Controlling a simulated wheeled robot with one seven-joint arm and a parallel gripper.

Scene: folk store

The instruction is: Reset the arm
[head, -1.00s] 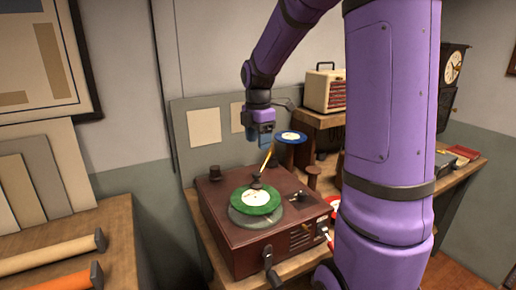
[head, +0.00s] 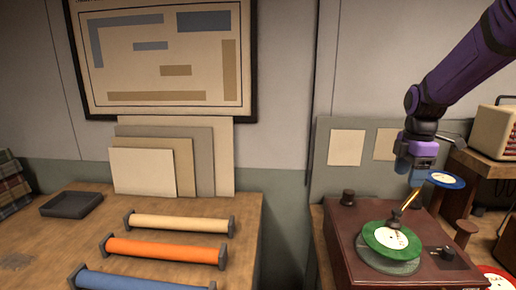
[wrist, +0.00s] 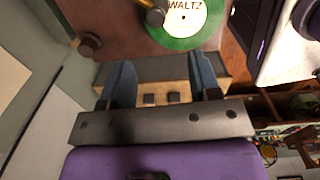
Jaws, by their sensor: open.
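My gripper (head: 418,190) hangs at the end of my purple arm, above the back of the dark red record player (head: 345,250) in the head view. In the wrist view my gripper (wrist: 165,85) shows two blue fingers spread apart with nothing between them. A green record (head: 392,241) lies on the player's turntable, with a brass tonearm over it. In the wrist view the green record (wrist: 185,28) has a label reading "WALTZ". My gripper appears apart from the record.
A blue record (head: 446,180) sits on a stand right of my gripper. A red record (head: 497,280) is at the lower right. The left table (head: 30,240) holds cream, orange and blue rolls and a dark tray (head: 72,204). A cream box (head: 492,130) stands on a shelf.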

